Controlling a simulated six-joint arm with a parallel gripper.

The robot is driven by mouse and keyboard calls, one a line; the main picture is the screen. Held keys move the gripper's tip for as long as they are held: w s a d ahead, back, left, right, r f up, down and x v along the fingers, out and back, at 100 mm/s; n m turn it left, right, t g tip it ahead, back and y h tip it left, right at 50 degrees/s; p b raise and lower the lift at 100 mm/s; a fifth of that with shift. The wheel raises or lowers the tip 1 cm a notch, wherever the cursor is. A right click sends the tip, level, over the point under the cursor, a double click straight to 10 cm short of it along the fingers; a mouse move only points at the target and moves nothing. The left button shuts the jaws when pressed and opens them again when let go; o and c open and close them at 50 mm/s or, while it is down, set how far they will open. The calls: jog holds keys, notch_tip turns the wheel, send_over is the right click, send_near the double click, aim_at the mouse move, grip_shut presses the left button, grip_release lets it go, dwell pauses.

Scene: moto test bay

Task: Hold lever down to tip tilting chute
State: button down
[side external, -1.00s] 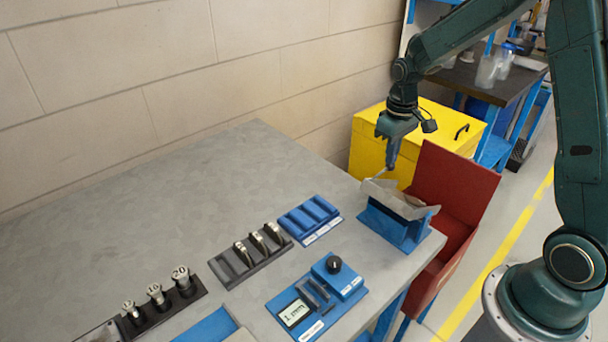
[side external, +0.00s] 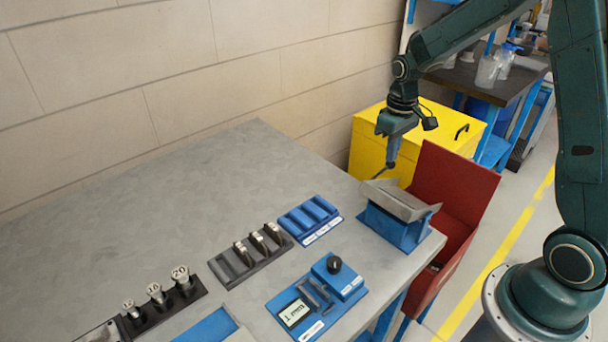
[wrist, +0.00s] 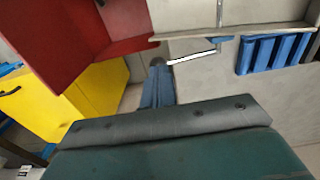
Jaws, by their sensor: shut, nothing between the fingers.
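The tilting chute (side external: 402,199) is a grey trough on a blue stand (side external: 392,229) at the table's right corner. It is tilted, and its inside is mostly hidden in the side view. In the wrist view the chute (wrist: 235,15) shows at the top. The lever (side external: 379,173) is a thin rod at the chute's far side; it shows as a pale rod (wrist: 192,56) in the wrist view. My gripper (side external: 390,166) is shut and empty, pointing down with its tips at the lever. In the wrist view its tips (wrist: 157,64) are at the rod's left end; contact is not clear.
A red bin (side external: 455,190) stands off the table's right edge beside the chute. A yellow cabinet (side external: 435,125) is behind. A blue slotted tray (side external: 309,215), a black rack (side external: 250,256) and a blue display unit (side external: 316,297) lie nearer. The table's left rear is clear.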

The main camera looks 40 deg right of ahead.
notch_tip(320, 180, up, 8)
dwell(1.1)
dwell(0.4)
jog(key=s+a+r+t, duration=0.3)
jog(key=s+a+r, duration=0.4)
jog(key=s+r, duration=0.25)
jog(key=s+a+t, duration=0.2)
jog(key=s+a, duration=0.2)
jog(key=s, duration=0.8)
jog(key=shift+s+a+t, duration=0.25)
jog(key=shift+a+t, duration=0.05)
dwell(1.1)
